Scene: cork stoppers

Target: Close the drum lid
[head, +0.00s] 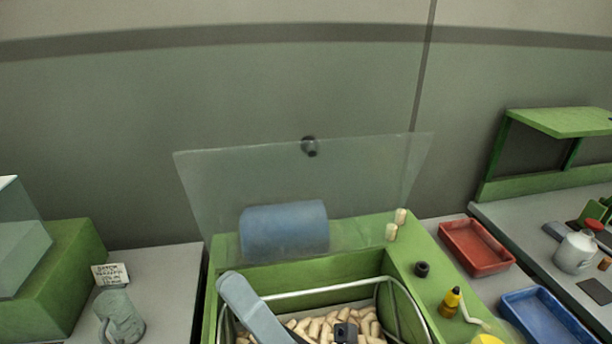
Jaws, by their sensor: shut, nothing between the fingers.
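The drum lid (365,175) is a clear, see-through panel. It stands raised and tilted up behind the green drum housing (400,250), with a dark round knob (310,147) near its top edge. A blue cylinder (285,230) shows through the lid's lower part. Below, the open drum holds many pale cork stoppers (312,326) inside a light metal wire frame (335,286). A grey-blue link of my arm crosses the drum opening. A small dark block stands over the corks, perhaps part of my wrist. My gripper's fingers are not visible; the bottom edge cuts the view.
Two corks (396,224), a black knob (422,269) and a yellow-and-black bottle (450,302) are on the housing's right side. Red (477,247) and blue (545,318) trays lie to the right. A small sign (110,274) and a glass jar (120,315) stand left.

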